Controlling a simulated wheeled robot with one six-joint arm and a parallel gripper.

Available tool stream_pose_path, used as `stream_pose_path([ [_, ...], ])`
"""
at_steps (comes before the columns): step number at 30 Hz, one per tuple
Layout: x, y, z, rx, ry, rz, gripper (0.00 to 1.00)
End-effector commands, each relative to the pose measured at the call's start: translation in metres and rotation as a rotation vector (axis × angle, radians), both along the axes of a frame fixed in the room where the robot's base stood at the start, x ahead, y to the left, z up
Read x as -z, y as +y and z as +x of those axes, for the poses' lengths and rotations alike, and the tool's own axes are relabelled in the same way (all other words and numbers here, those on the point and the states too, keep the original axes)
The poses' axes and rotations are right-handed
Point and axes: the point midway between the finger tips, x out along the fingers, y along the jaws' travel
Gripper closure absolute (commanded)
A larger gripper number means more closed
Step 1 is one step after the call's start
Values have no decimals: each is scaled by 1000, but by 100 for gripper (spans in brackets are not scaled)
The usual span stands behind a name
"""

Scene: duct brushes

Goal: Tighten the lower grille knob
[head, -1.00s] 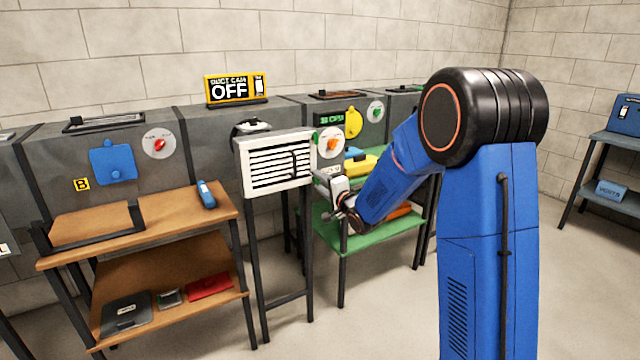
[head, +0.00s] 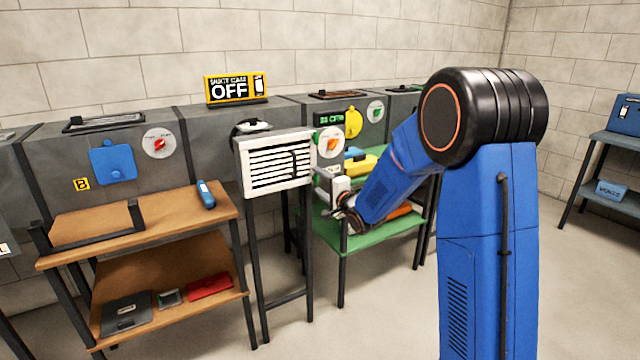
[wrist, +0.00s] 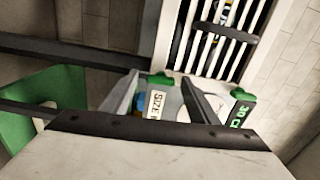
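The upper one also shows at the grille's right edge in the head view (head: 315,137). My gripper (wrist: 160,100) is open, its fingers apart and short of the grille edge. I see nothing held.
A green shelf (head: 385,236) with coloured items stands right of the grille. A wooden workbench (head: 170,217) with a blue tool stands left. Grey ducts (head: 200,140) run along the wall behind. A label reading SIZE (wrist: 156,105) appears between my fingers in the wrist view.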

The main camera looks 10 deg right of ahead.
Motion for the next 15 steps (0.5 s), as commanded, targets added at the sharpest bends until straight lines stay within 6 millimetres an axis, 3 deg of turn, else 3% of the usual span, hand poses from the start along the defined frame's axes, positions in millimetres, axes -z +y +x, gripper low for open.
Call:
stream_pose_path([
  [8,-1,-2,-4,0,-1,0,45],
  [15,-1,-13,-37,2,-1,-1,45],
])
